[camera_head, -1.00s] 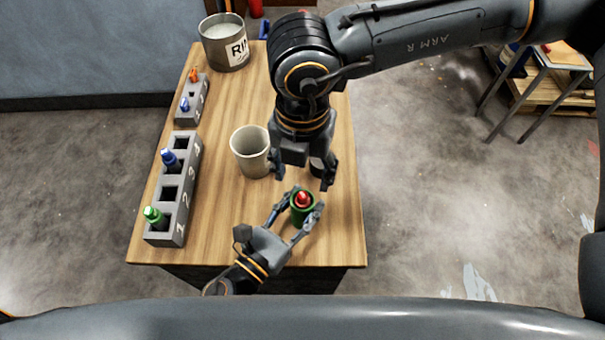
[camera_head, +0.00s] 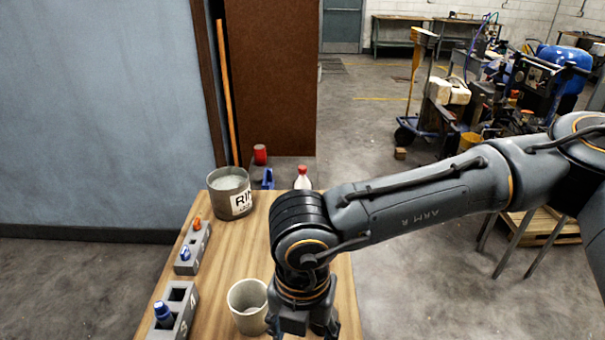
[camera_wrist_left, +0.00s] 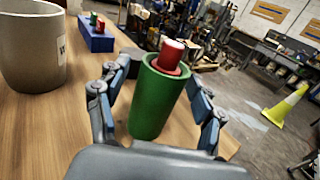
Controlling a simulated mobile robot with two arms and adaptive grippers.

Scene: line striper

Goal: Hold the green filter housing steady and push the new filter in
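The green filter housing (camera_wrist_left: 153,104) stands upright in the left wrist view. A red filter (camera_wrist_left: 170,56) sits in its top, with its upper part sticking out. The housing and left gripper are outside the head view. My right gripper (camera_head: 303,331) is at the bottom edge of the head view, right of the beige mug. Its finger bases are spread apart, and its tips are cut off. It does not show in the left wrist view.
The beige mug (camera_head: 247,306) stands near my right gripper. Grey slotted blocks (camera_head: 175,316) with blue and orange pieces line the table's left side. A metal RIN-labelled tin (camera_head: 230,192) stands at the back. A blue block (camera_wrist_left: 96,38) shows in the left wrist view.

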